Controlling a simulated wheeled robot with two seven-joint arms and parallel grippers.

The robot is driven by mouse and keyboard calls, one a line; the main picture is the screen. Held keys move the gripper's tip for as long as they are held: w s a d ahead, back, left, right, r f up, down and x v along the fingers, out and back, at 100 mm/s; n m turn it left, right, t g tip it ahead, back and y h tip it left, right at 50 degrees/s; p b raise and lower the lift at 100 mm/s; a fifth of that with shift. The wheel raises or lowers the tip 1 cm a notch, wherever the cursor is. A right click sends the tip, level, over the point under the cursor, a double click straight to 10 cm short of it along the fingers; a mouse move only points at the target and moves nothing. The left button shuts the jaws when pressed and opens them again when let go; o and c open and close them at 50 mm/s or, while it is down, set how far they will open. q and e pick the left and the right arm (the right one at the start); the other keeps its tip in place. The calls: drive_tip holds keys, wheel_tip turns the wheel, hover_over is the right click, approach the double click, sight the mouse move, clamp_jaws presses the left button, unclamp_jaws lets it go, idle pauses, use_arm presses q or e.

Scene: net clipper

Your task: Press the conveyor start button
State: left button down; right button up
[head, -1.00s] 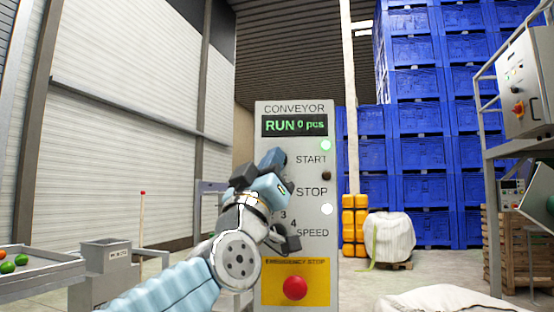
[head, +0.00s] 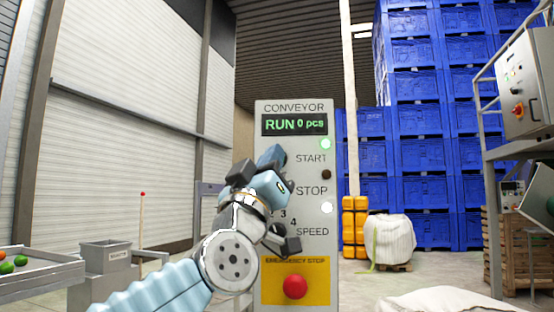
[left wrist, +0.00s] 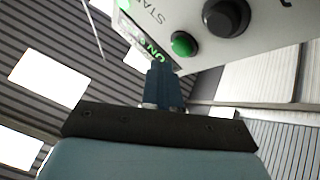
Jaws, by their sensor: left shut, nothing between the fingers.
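The grey conveyor panel (head: 306,262) stands upright ahead. Its display (head: 295,124) reads RUN 0 pcs, and a green lamp (head: 326,144) glows above the START label. In the left wrist view, a green button (left wrist: 184,44) sits by the START lettering, with a larger black button (left wrist: 226,17) beside it. My left gripper (head: 270,155) is in front of the panel's upper left side, hiding the green button in the head view. Its shut, empty fingers (left wrist: 164,68) are close to the green button; I cannot tell whether they touch the panel. My right gripper is not in view.
A red emergency stop button (head: 295,287) sits low on the panel, below my left wrist. A grey bin (head: 106,256) and a tray with fruit (head: 40,270) are at the left. Blue crates (head: 415,150) and a white sack (head: 389,240) are behind at the right.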

use_arm(q)
drive_tip(key=s, duration=0.4)
drive_tip(key=shift+s+a, duration=0.2)
drive_tip(key=shift+s, duration=0.1)
idle(0.6)
